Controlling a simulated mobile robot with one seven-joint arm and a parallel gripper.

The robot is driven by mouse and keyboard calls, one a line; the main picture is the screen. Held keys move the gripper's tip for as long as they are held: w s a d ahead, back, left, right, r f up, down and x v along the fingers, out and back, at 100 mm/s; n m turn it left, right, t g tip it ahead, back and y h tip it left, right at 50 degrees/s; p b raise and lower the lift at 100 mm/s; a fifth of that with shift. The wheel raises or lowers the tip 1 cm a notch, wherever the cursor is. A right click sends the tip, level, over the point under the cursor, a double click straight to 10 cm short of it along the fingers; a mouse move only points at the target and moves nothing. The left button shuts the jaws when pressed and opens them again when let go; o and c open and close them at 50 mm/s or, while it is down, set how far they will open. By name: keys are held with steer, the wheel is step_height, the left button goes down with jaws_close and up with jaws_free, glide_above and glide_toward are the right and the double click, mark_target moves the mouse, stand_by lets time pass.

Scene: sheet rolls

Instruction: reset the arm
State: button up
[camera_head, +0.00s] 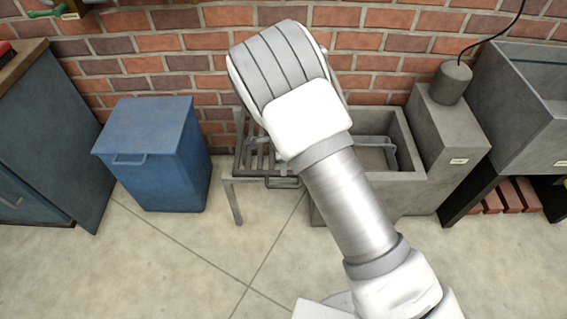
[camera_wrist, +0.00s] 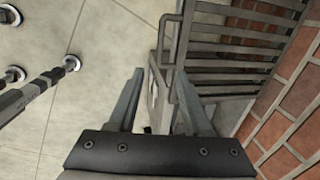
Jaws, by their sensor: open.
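My gripper (camera_wrist: 158,105) shows at the bottom of the wrist view. Its two fingers are apart, with nothing held between them. Past the fingertips, the wrist view shows the grey slatted rack (camera_wrist: 235,55) and its bent handle at upper right. In the head view, my arm reaches up across the middle, over the rack (camera_head: 262,165) and the concrete basin (camera_head: 403,150). My gripper is hidden behind the arm's upper links there.
A blue lidded bin (camera_head: 150,150) stands left of the rack. A dark blue cabinet (camera_head: 50,140) is at far left. A grey sink (camera_head: 525,100) stands at right over a shelf of bricks (camera_head: 500,196). A brick wall (camera_head: 370,40) closes the back. The floor (camera_head: 185,270) in front is clear.

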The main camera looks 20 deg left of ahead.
stand_by(0.3)
steer(key=s+d+r+n+y, duration=0.1)
steer(key=d+r+n, duration=0.1)
steer(key=d+r, duration=0.45)
steer(key=d+r+n+y, duration=0.1)
steer(key=d+r+n, duration=0.15)
steer(key=r, duration=0.75)
steer(key=s+d+r+n, duration=0.1)
steer(key=d+r, duration=0.4)
steer(key=r, duration=0.4)
steer(key=s+d+r+n+t+h, duration=0.1)
steer(key=s+d+r+n+t, duration=0.1)
steer(key=s+d+r+n, duration=0.5)
steer(key=s+d+r+n+t+h, duration=0.15)
steer(key=s+d+r, duration=0.35)
steer(key=s+d, duration=0.6)
step_height(320, 180, up, 16)
steer(key=s+p, duration=0.1)
steer(key=p, duration=1.5)
steer(key=shift+s+a+p, duration=0.15)
steer(key=shift+s+p, duration=0.05)
steer(key=shift+p, duration=0.2)
